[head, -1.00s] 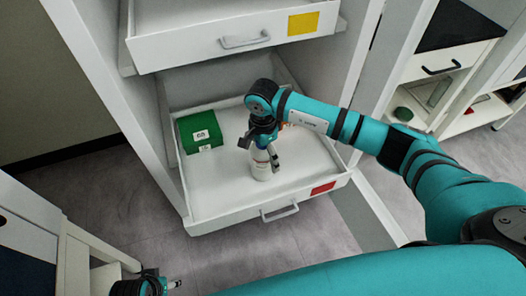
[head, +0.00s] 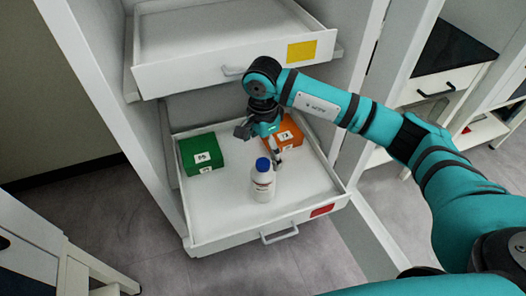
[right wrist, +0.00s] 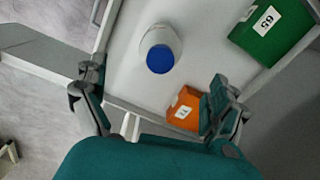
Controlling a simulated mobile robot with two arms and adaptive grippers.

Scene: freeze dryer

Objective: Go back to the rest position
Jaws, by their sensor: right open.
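My right gripper (head: 260,140) is open and empty above the lower drawer (head: 225,228), behind and above a white bottle with a blue cap (head: 263,184). The bottle stands upright on the drawer floor, apart from the fingers. In the right wrist view the bottle (right wrist: 160,49) lies beyond the spread fingertips (right wrist: 160,100). My left gripper is not in view.
A green box (head: 201,154) stands at the drawer's left back and an orange box (head: 287,135) at its right back, partly behind my gripper. An upper drawer (head: 210,75) with a yellow label is pulled out above. Cabinet walls flank both sides.

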